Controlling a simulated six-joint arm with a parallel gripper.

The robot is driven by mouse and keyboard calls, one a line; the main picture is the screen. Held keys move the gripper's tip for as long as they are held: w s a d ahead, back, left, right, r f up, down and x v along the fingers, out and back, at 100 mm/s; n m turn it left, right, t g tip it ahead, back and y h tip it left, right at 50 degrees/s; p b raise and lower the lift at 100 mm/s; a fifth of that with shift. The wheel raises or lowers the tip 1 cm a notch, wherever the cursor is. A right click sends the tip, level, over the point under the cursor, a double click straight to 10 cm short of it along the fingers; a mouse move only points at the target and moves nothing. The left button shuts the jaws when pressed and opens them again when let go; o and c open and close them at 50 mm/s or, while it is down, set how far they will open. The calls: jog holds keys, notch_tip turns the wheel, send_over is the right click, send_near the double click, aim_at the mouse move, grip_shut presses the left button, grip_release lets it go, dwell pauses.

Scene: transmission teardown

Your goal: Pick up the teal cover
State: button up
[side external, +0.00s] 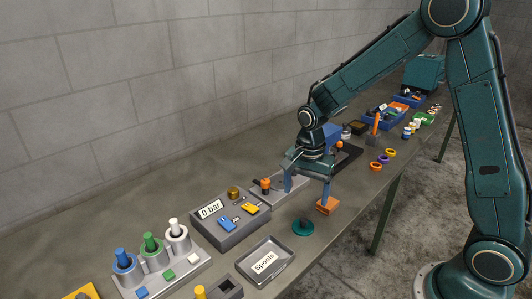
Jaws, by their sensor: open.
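A small round teal piece (303,228) with a raised middle, which looks like the teal cover, sits on the bench near its front edge. My gripper (307,194) points down with its two blue fingers spread. It appears above and behind the teal piece, with nothing between the fingers. The teal piece is in full view, and the gripper does not touch it.
An orange block (327,206) lies close by on the right. A metal tray labelled Spools (283,252) is front left of the teal piece. A grey "0 bar" fixture (228,238) stands to the left. Several coloured rings and bins line the bench farther back.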

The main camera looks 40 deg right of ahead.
send_over(304, 220)
jog(key=shift+w+f, duration=0.1)
jog(key=shift+f, duration=2.6)
jog(key=shift+f, duration=2.6)
jog(key=shift+c, duration=0.2)
jog(key=c, duration=1.1)
